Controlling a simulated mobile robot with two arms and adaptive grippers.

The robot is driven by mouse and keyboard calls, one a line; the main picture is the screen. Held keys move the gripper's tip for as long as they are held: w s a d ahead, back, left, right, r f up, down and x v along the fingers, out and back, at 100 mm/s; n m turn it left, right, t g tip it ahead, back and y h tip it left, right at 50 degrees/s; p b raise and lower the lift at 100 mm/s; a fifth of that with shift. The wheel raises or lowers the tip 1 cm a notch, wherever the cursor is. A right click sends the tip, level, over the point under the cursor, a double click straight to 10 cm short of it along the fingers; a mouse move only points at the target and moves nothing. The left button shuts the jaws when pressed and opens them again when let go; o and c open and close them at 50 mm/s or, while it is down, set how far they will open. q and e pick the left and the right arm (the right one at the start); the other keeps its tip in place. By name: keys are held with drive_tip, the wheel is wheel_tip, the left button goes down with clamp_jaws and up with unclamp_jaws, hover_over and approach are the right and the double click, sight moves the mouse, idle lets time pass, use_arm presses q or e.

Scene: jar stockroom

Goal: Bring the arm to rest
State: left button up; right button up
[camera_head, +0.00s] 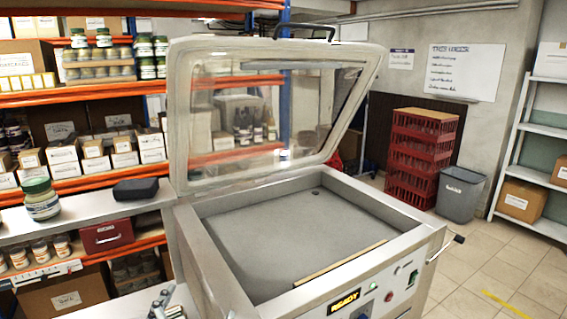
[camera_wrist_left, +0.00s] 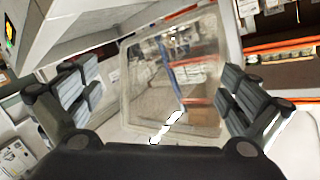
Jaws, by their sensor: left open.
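My left gripper (camera_wrist_left: 158,95) shows in the left wrist view with its two padded fingers wide apart. Nothing is held between them. The clear lid (camera_wrist_left: 170,85) of a machine is seen beyond the gap; I cannot tell how far away it is. In the head view the same lid (camera_head: 270,110) stands raised and tilted on a grey chamber machine (camera_head: 205,262). The chamber is empty but for a thin tan bar along its front edge. Small grey parts at the bottom left of the head view may be my gripper; I cannot tell. My right gripper is not in view.
Orange-beamed shelves (camera_head: 80,95) with jars and boxes stand at the left. A green-lidded jar (camera_head: 40,199) and a black case (camera_head: 136,188) sit on a grey counter. Red crates (camera_head: 420,155) and a grey bin (camera_head: 459,195) stand behind.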

use_arm(q)
drive_tip(key=s+a+f+n+g+y, duration=0.1)
drive_tip(key=s+a+f+n+g, duration=0.2)
drive_tip(key=s+f+g, duration=0.85)
drive_tip(key=s+f, duration=0.4)
drive_tip(key=s, duration=0.4)
drive_tip(key=s+f+g, duration=0.1)
drive_tip(key=s+f, duration=0.5)
drive_tip(key=s, duration=0.3)
wheel_tip(320, 180, down, 26)
drive_tip(key=g+b, duration=0.1)
drive_tip(key=b, duration=0.1)
drive_tip(key=s+a+f+g+b, duration=0.1)
drive_tip(key=s+a+f+b, duration=0.1)
drive_tip(key=s+f, duration=1.5)
wheel_tip(320, 180, down, 3)
drive_tip(key=shift+s+a+r+g, duration=0.1)
drive_tip(key=shift+s+a+g, duration=0.25)
drive_tip(key=shift+a, duration=0.2)
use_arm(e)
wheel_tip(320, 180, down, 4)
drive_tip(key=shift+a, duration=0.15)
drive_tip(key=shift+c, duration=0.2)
